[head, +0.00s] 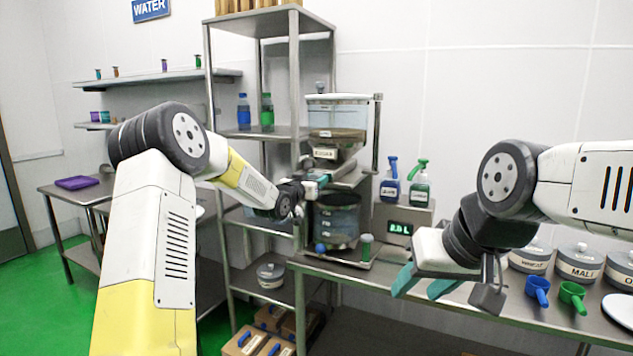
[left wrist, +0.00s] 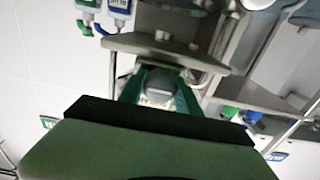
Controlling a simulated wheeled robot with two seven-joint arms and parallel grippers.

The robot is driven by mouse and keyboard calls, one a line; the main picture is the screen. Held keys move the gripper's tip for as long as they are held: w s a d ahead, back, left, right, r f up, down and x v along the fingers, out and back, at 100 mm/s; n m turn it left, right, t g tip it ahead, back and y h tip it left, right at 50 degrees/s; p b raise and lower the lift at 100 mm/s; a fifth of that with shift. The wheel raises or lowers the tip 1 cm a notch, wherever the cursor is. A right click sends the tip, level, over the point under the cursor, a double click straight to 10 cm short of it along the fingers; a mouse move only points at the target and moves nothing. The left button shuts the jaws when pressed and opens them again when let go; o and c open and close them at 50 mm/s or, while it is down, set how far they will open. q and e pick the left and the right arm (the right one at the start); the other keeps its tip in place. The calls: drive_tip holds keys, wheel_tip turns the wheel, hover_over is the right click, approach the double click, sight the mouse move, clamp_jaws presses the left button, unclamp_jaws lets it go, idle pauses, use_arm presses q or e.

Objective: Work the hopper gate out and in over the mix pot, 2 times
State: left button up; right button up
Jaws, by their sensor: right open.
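The hopper (head: 337,108) is a clear bin with a steel funnel and a label that seems to read SUGAR, on a stand at the table's left end. The mix pot (head: 338,222), a dark see-through vessel, stands below it. My left gripper (head: 318,182) is at the gate under the funnel. In the left wrist view its green fingers (left wrist: 160,92) close in on both sides of the grey gate handle (left wrist: 159,82). The gate plate is mostly hidden, so how far out it sits is unclear. My right gripper (head: 428,284) is open and empty above the table's front edge.
Lidded tubs (head: 578,264) and scoops (head: 537,288) lie at right. A steel rack (head: 293,100) stands left of the hopper.

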use_arm(q)
drive_tip(key=o, duration=0.4)
drive_tip(key=shift+w, duration=0.15)
drive_tip(key=shift+c, duration=0.2)
drive_tip(key=v, duration=0.7)
drive_tip(key=shift+s, duration=0.4)
drive_tip(key=shift+a, duration=0.15)
